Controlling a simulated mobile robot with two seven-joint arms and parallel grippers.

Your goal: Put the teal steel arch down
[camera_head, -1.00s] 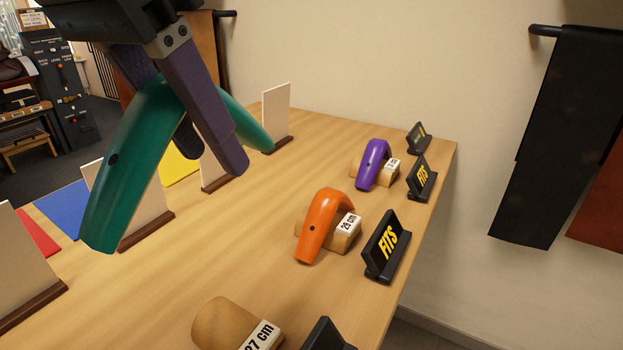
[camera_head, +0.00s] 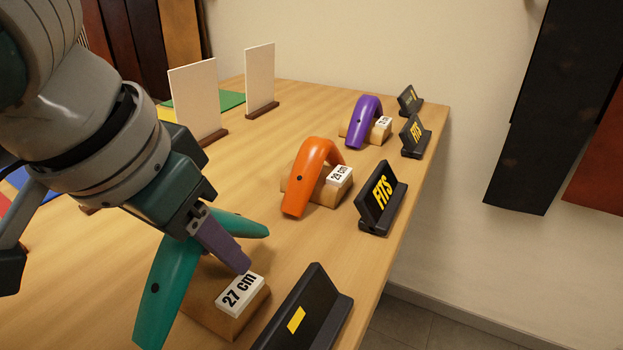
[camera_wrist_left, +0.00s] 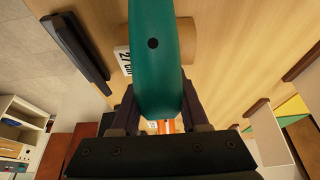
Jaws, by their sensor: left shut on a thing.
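The teal steel arch (camera_head: 166,290) is held by my left gripper (camera_head: 226,246), whose jaws are shut on its top. The arch hangs over the wooden block labelled 27 cm (camera_head: 228,318), one leg toward the near left and the other toward the far right. In the left wrist view the arch (camera_wrist_left: 155,60) runs between the two fingers (camera_wrist_left: 160,112) and covers part of the wooden block (camera_wrist_left: 187,42). I cannot tell whether the arch touches the block. My right gripper is not in view.
An orange arch (camera_head: 306,170) and a purple arch (camera_head: 366,118) straddle their own blocks farther back. A dark sign with a yellow bar (camera_head: 300,318) stands right of the 27 cm block, and a FITS sign (camera_head: 381,198) behind it. White upright panels (camera_head: 198,98) stand at the back left.

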